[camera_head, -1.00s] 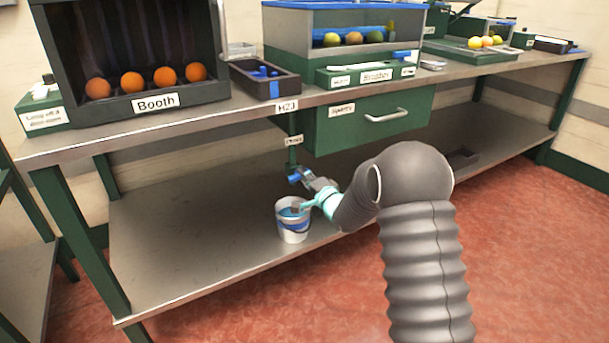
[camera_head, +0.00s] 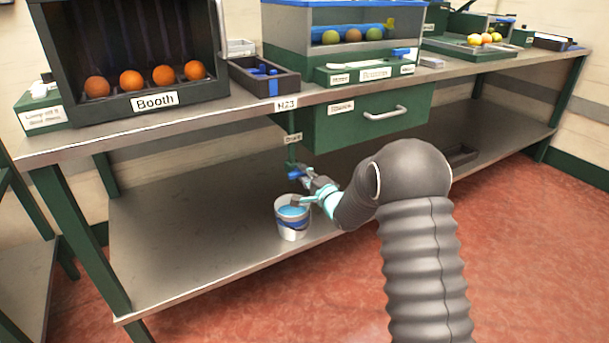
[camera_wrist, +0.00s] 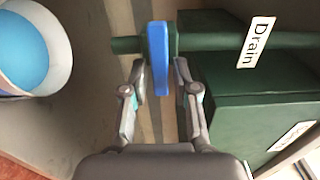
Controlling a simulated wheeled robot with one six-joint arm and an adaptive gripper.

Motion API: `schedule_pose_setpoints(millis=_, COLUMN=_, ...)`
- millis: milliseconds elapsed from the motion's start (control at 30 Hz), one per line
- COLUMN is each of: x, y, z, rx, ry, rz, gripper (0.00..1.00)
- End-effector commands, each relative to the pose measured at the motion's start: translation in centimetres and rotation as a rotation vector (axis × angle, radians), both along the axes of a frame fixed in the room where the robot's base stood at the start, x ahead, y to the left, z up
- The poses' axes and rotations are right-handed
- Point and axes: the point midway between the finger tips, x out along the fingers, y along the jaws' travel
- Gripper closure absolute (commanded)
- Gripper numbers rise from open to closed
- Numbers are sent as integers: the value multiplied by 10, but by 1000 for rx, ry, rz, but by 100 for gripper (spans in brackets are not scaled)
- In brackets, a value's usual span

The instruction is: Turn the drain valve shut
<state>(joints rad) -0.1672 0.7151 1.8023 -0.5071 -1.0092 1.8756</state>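The drain valve's blue handle (camera_wrist: 160,58) stands crosswise to the green drain pipe (camera_wrist: 128,45) in the wrist view. In the head view the blue handle (camera_head: 295,175) is low under the bench, below the drain label (camera_head: 292,138). My gripper (camera_wrist: 160,78) is open, with one finger on each side of the handle and a small gap showing on both sides. In the head view my gripper (camera_head: 309,180) is at the valve and partly hides it. A bucket (camera_head: 292,229) holding blue liquid stands below the valve; it also shows in the wrist view (camera_wrist: 66,50).
The bucket is close beneath my gripper. A green drawer unit (camera_head: 365,120) hangs to the right of the pipe. The lower shelf (camera_head: 190,240) is clear to the left. A booth (camera_head: 150,104) with several oranges stands on the bench above.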

Motion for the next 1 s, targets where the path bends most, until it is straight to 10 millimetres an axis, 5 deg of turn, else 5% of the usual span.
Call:
schedule_pose_setpoints(millis=467, x=-9, y=-4, z=0, rx=-1, ry=0, rz=3, gripper=58)
schedule_pose_setpoints(millis=1000, x=-87, y=-58, z=0, rx=-1, ry=0, rz=1, gripper=58)
